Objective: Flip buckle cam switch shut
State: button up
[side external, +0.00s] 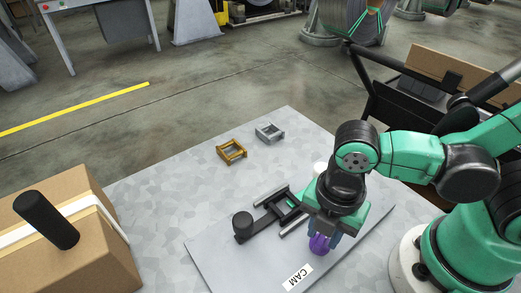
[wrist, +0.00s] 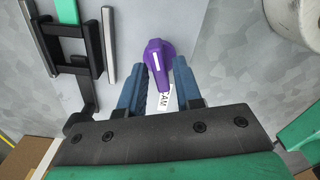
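The cam switch, a purple knob (side external: 320,244) with a pointed handle, sits on the grey plate (side external: 225,255). In the wrist view the purple knob (wrist: 154,62) has a white stripe and lies just beyond and between my fingertips. My gripper (wrist: 162,68) is open, with one blue finger on each side of the knob's handle; I cannot tell whether either touches it. In the side view my gripper (side external: 323,232) is low over the switch and partly hides it. A white CAM label (side external: 298,277) lies beside the switch.
A black buckle frame (side external: 278,204) with a lever and round knob stands left of my gripper. Gold (side external: 231,151) and silver (side external: 270,132) buckles lie farther back. A strapped cardboard box (side external: 75,235) stands at left. The table between is clear.

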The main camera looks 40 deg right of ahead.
jog(key=shift+o, duration=0.7)
jog(key=shift+r, duration=0.1)
jog(key=shift+r, duration=2.75)
jog(key=w+d+r+m+t, duration=0.4)
jog(key=w+d+m+t, duration=0.3)
jog(key=m, duration=1.4)
jog(key=w+d, duration=0.3)
jog(key=d, duration=0.1)
jog(key=shift+w+m, duration=0.3)
